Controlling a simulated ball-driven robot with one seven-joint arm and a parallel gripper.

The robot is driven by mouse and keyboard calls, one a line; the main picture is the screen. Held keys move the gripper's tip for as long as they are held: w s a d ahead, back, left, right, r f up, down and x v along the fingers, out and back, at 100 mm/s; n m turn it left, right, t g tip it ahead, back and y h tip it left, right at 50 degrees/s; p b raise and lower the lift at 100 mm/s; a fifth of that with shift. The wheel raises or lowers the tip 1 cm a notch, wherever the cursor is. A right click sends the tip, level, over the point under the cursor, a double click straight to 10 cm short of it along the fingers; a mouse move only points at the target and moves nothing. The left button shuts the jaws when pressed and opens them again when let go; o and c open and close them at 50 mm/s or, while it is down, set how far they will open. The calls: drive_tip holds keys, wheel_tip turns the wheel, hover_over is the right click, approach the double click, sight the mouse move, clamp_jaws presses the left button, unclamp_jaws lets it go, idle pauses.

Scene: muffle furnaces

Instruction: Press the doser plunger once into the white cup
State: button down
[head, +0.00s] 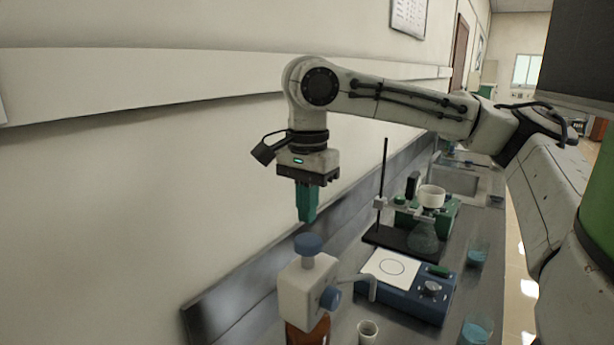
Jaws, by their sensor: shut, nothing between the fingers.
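The doser is a white dispenser head (302,284) on a brown bottle (307,333) at the bottom of the view. Its blue plunger cap (308,244) stands raised above the head on a pale stem. A thin spout (364,283) reaches out to the right and bends down. A small white cup (368,331) stands to the right of the bottle, near the lower edge, below and about in line with the spout. My gripper (307,219) points down with its green fingers shut and empty. Its tips are just above the plunger cap; a small gap appears between them.
A blue stirrer with a white top (393,267) stands right of the doser. Behind it are a stand (382,190) and a flask (425,237) with a white funnel. Beakers (476,330) (478,253) line the right bench edge. The wall is close on the left.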

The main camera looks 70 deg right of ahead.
sight(308, 240)
drive_tip(key=shift+f, duration=1.8)
wheel_tip(308, 240, down, 4)
drive_tip(key=shift+r+b, duration=0.1)
drive_tip(key=shift+b, duration=0.8)
drive_tip(key=shift+s+a, duration=0.1)
